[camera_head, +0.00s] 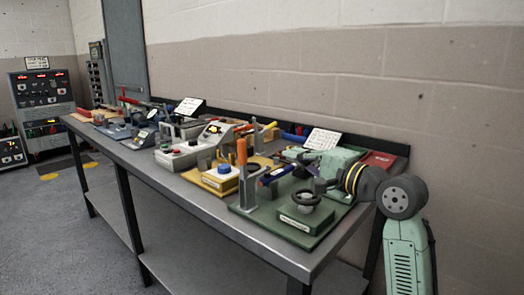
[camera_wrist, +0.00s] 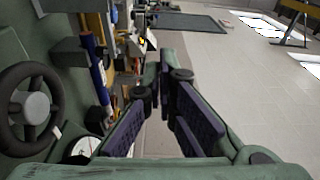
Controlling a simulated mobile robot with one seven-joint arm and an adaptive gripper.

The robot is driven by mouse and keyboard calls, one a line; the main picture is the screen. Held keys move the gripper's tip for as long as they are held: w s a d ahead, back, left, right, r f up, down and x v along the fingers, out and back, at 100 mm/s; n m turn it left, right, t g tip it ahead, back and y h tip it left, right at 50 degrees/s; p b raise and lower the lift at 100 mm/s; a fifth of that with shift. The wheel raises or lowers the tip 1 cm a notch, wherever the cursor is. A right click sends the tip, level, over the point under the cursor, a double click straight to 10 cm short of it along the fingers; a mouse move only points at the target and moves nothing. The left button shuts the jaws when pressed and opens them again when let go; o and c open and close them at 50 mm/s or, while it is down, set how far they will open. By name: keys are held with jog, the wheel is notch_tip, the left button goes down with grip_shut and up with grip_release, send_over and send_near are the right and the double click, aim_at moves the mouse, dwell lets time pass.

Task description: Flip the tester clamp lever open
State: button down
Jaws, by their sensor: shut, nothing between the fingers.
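I take the tester clamp lever to be the upright orange handle (camera_head: 241,152), on a grey bracket at the left of a green base plate (camera_head: 277,222) in the head view. I cannot pick it out surely in the wrist view.
A dark handwheel (camera_head: 306,199) stands on the plate below my arm; it also shows in the wrist view (camera_wrist: 32,105). A yellow unit with a blue knob (camera_head: 221,177) stands left of the bracket. Other devices crowd the bench (camera_head: 235,222). A wall is behind.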

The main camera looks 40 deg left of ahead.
aim_at(242, 152)
jog(key=s+a+p, duration=0.1)
jog(key=a+p, duration=0.3)
jog(key=a, duration=0.5)
jog(key=shift+s+a, duration=0.15)
jog(key=shift+s, duration=0.25)
